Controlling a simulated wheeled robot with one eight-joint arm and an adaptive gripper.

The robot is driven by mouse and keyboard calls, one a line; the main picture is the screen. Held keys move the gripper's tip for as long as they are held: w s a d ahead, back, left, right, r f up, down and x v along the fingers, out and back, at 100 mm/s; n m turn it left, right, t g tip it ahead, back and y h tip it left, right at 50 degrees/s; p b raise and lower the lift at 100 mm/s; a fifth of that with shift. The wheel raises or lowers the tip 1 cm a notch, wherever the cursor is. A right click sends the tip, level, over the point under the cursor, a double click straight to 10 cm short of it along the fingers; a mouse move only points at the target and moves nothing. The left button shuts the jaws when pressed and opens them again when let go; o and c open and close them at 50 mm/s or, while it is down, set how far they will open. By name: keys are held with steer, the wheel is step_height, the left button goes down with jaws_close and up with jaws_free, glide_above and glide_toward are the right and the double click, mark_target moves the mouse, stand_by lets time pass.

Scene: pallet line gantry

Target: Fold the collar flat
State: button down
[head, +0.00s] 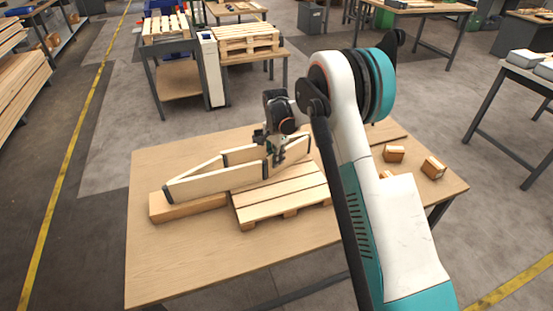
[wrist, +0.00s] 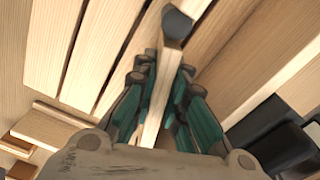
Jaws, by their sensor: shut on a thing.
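The wooden collar (head: 215,182) stands on edge as a skewed, narrow frame with dark hinges at its corners, in the head view. Its right part is over the slatted pallet (head: 285,203) and its left end is over a long timber block (head: 190,207). My gripper (head: 278,157) points down at the collar's right part, near a dark hinge. In the wrist view my gripper (wrist: 158,105) has its teal fingers shut on both sides of a board edge of the collar (wrist: 152,128). A dark hinge (wrist: 177,25) shows just beyond the fingertips.
The table (head: 165,265) has free room at its front left. Several small wooden blocks (head: 393,154) lie at its right. My arm hides part of the table's right side. A workbench with stacked pallets (head: 247,38) stands behind, apart from this table.

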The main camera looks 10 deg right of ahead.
steer(key=shift+w, duration=0.15)
steer(key=c, duration=1.6)
jaws_free()
step_height(320, 180, up, 12)
